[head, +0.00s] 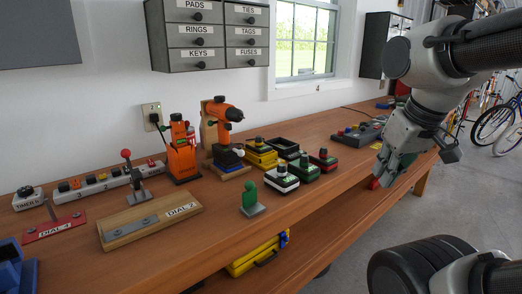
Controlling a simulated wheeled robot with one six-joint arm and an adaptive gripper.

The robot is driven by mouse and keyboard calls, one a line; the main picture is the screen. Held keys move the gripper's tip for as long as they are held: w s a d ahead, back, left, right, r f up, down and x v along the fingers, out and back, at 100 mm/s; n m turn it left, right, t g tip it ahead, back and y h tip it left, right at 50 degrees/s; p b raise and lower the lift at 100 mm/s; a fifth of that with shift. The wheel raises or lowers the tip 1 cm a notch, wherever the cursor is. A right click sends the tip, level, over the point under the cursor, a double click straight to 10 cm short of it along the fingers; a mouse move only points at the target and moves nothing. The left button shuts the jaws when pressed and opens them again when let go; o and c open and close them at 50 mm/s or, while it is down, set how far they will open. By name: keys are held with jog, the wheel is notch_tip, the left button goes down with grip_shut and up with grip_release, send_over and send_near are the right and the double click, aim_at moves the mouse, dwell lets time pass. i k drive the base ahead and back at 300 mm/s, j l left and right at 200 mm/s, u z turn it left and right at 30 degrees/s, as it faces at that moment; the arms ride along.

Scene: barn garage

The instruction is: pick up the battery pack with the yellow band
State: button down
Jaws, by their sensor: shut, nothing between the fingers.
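A battery pack with yellow on it (261,159) sits on the workbench right of the orange drill, with a dark and yellow top. Beside it stand similar packs: one with white (281,182), one green (304,172) and one with red (323,162). My gripper (384,176) is at the right, over the bench's front edge, well to the right of the packs. It is shut and empty. A small red thing (374,184) shows by its fingertips; I cannot tell what it is or whether they touch.
An orange drill (220,112) on a stand and an orange tool (183,155) are behind and left. A green upright piece (250,196) stands in front. A black open tray (283,147) and a grey box with buttons (357,135) lie further back. The front strip is mostly clear.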

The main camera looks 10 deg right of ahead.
aim_at(257, 148)
jog(key=i+l+z, duration=0.1)
jog(key=i+l, duration=0.15)
jog(key=l, duration=0.5)
jog(key=i+l, duration=0.3)
jog(key=l, duration=0.45)
jog(key=i+l+z, duration=0.15)
jog(key=i+l, duration=0.15)
jog(key=l, duration=0.45)
jog(key=i+l, duration=0.3)
jog(key=l, duration=0.45)
jog(key=i+l+z, duration=0.15)
jog(key=i+l, duration=0.2)
jog(key=l, duration=0.35)
jog(key=i+l, duration=0.35)
jog(key=l, duration=0.35)
jog(key=i+l+z, duration=0.15)
jog(key=i+l, duration=0.2)
jog(key=l, duration=0.3)
jog(key=i+l, duration=0.4)
jog(key=l, duration=0.25)
jog(key=i+l, duration=0.15)
jog(key=l, duration=0.2)
jog(key=u, duration=3.05)
jog(key=i+j, duration=0.55)
jog(key=i, duration=0.15)
jog(key=i+j, duration=0.55)
jog(key=i, duration=0.15)
jog(key=i+j, duration=0.55)
jog(key=i, duration=0.15)
